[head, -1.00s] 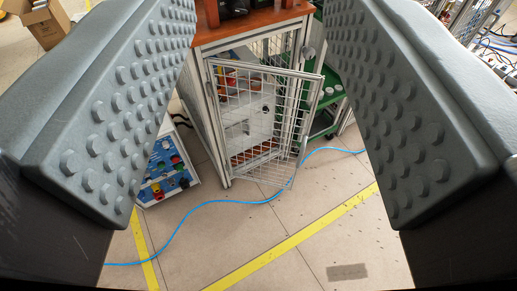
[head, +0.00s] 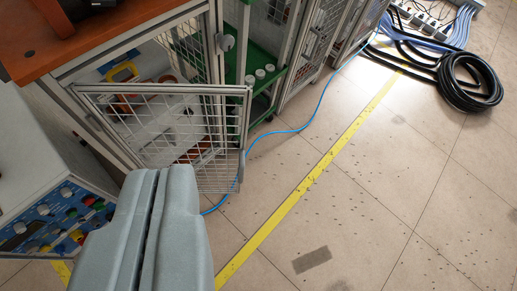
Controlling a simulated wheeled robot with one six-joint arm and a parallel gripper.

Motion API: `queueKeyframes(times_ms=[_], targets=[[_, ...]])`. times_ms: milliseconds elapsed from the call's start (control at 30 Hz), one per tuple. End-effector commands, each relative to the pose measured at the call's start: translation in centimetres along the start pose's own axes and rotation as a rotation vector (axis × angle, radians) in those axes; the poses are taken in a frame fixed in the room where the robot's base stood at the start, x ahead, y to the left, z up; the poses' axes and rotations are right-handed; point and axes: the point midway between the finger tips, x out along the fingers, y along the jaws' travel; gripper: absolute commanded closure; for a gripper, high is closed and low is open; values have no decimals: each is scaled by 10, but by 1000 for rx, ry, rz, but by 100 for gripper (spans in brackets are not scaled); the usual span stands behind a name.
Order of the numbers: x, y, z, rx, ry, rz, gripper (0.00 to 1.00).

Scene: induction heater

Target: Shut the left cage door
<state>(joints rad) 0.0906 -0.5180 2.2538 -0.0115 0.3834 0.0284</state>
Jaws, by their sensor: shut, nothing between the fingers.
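The left cage door (head: 165,122) is a wire-mesh panel in a light metal frame. It stands open, swung outward from the cage (head: 112,70) under the orange top. Its hinge side is at the left post, and its free edge is at the right, near a grey latch or handle (head: 240,165). My gripper (head: 160,172) is shut and empty. In the picture its tips are just below the door's lower mesh; I cannot tell whether they touch it.
A blue board with coloured parts (head: 60,222) stands at the left. A blue hose (head: 290,131) runs over the floor past the door. A green-shelved cage (head: 265,80) stands to the right. A black coiled hose (head: 470,82) lies at upper right.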

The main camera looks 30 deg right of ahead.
Motion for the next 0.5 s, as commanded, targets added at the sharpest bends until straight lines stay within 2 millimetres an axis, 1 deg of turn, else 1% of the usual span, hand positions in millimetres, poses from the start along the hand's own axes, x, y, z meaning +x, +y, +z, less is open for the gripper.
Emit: queueKeyframes(times_ms=[33,100,367,500], targets=[[17,4,3,6,-41,8,100],[36,9,6,13,-94,18,100],[107,31,27,44,-292,54,100],[144,44,42,62,-399,72,100]])
